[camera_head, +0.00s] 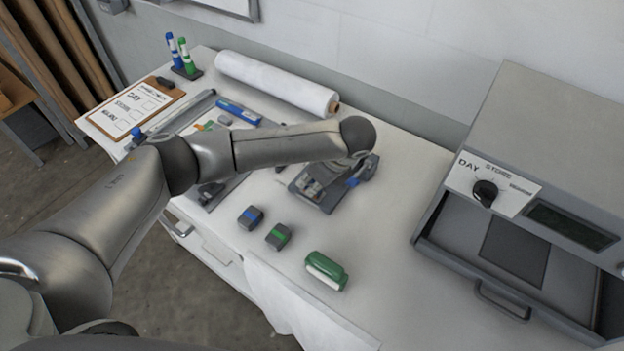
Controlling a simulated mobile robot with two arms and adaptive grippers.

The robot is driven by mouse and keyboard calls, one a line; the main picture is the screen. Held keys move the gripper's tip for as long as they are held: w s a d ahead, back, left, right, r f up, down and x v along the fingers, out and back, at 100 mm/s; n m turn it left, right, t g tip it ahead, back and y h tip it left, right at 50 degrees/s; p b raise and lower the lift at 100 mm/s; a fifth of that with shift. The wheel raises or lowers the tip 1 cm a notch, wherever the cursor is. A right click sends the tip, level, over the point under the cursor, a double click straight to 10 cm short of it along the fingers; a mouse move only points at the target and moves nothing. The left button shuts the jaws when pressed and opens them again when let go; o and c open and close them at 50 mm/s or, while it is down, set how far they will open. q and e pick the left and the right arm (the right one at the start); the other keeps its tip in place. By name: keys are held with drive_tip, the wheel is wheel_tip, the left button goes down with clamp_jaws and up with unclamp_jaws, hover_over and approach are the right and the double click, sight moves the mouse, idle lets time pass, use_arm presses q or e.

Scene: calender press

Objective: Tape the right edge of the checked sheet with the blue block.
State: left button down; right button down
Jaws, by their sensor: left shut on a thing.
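My left gripper (316,187) points down over a dark grey flat piece (322,202) near the middle of the table. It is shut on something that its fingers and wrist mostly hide. A small blue part (354,182) shows just right of the fingers; I cannot tell whether it belongs to the held thing. A dark block with a blue top (250,217) stands on the table in front of the gripper, apart from it. A similar block with a green top (278,236) stands beside it. I cannot make out a checked sheet; my left arm covers part of the table.
The press (520,180), with a dial and open tray, stands at the right. A white roll (277,83), a clipboard (131,108) and markers (184,55) are at the back left. Bare table lies between gripper and press.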

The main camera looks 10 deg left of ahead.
use_arm(q)
drive_tip(key=shift+f, duration=0.1)
idle(1.1)
drive_tip(key=shift+p, duration=0.3)
wheel_tip(320, 180, up, 6)
drive_tip(key=p, duration=0.5)
drive_tip(key=shift+f+p, duration=0.2)
drive_tip(key=shift+p, duration=0.2)
drive_tip(key=shift+r+p, duration=0.3)
drive_tip(key=shift+r, duration=0.95)
